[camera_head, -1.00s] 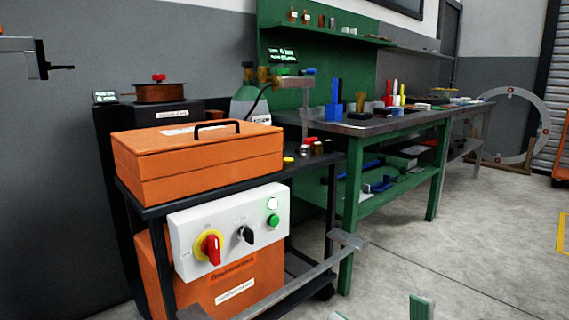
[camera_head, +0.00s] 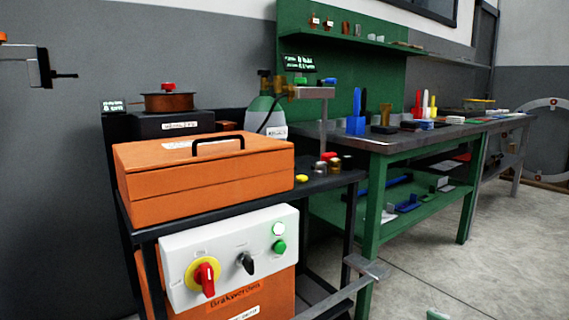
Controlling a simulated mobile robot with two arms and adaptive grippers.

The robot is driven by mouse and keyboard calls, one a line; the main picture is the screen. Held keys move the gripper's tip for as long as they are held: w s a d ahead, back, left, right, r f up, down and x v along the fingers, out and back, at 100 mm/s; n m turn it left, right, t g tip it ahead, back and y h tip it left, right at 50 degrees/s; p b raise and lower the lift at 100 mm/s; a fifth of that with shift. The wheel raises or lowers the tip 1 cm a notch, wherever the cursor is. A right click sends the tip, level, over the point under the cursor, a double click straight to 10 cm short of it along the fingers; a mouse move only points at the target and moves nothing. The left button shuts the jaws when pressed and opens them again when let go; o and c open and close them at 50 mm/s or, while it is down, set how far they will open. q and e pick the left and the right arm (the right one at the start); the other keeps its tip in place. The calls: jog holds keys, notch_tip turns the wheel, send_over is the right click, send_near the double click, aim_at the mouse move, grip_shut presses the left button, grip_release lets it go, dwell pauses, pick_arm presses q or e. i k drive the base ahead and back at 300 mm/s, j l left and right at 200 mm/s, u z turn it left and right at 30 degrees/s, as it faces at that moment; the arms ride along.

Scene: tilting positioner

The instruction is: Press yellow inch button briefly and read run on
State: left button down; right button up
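A white control panel (camera_head: 229,257) is on the front of the black cart. It carries a red rotary switch on a yellow plate (camera_head: 204,277), a black selector (camera_head: 245,262), a green button (camera_head: 279,246) and a bright white lamp or button (camera_head: 278,229). I see no clearly yellow push button on it. A yellow disc (camera_head: 301,178) lies on the cart's top; I cannot tell if it is a button.
An orange case (camera_head: 205,178) sits on the cart. A green workbench (camera_head: 372,225) with tools stands at the right. A grey bar with a plate (camera_head: 368,266) juts out low before the cart.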

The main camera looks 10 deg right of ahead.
aim_at(301, 179)
jog(key=i+l+u, duration=0.1)
jog(key=l, duration=0.25)
jog(key=i+l, duration=0.3)
jog(key=i+l+u, duration=0.15)
jog(key=l, duration=0.25)
jog(key=i+l, duration=0.2)
jog(key=l, duration=0.15)
jog(key=i+l+u, duration=0.15)
jog(key=l, duration=0.2)
